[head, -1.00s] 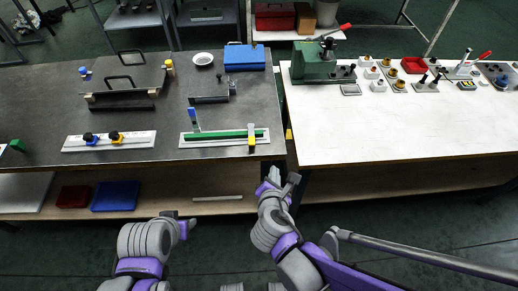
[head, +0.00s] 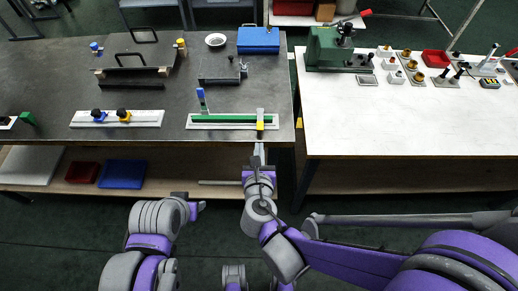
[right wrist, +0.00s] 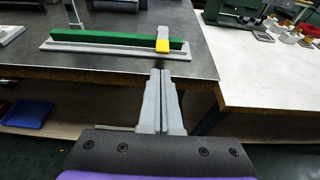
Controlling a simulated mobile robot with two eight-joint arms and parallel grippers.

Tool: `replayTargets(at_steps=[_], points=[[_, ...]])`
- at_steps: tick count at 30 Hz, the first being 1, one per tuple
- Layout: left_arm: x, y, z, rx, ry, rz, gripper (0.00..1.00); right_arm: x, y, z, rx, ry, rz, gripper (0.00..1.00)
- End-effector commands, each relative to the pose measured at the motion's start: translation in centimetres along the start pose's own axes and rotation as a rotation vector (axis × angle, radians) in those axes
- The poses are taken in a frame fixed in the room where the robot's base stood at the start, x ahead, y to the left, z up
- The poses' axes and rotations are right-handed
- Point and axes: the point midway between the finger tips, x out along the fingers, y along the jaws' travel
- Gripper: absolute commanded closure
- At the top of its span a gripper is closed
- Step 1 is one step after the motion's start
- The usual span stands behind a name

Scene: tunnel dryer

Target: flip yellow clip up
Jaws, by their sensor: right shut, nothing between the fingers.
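The yellow clip (head: 260,124) lies across the right end of a green bar (head: 226,119) on a white base plate (head: 204,126), near the front edge of the dark bench. It has a pale grey part and a yellow end toward me. It also shows in the right wrist view (right wrist: 162,46). My right gripper (head: 259,149) is shut and empty, just in front of the bench edge, pointing at the clip and apart from it. Its closed fingers show in the right wrist view (right wrist: 161,73). My left gripper (head: 201,207) hangs low before the bench; its jaws cannot be made out.
An upright blue-handled lever (head: 202,98) stands at the bar's left end. A white table (head: 400,125) adjoins on the right across a narrow gap. The bench has bare space between its fixtures.

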Motion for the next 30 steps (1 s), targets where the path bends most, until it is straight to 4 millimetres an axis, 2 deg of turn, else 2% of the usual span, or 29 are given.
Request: replayTargets(at_steps=[1,6,12,17,30], points=[[0.1,0.0,0.0,0.000,0.000,0.000,0.50,1.1,0.0,0.0,0.001,0.000,-0.003,1.00],[0.1,0.0,0.1,0.000,0.000,0.000,0.50,4.2,-0.1,0.0,0.001,0.000,-0.003,1.00],[0.1,0.0,0.0,0.000,0.000,0.000,0.50,6.5,0.0,0.0,0.000,0.000,-0.001,1.00],[0.1,0.0,0.0,0.000,0.000,0.000,0.50,7.1,0.0,0.0,0.000,0.000,0.000,1.00],[0.0,0.0,0.0,0.000,0.000,0.000,0.50,7.1,0.3,0.1,0.000,0.006,0.001,1.00]])
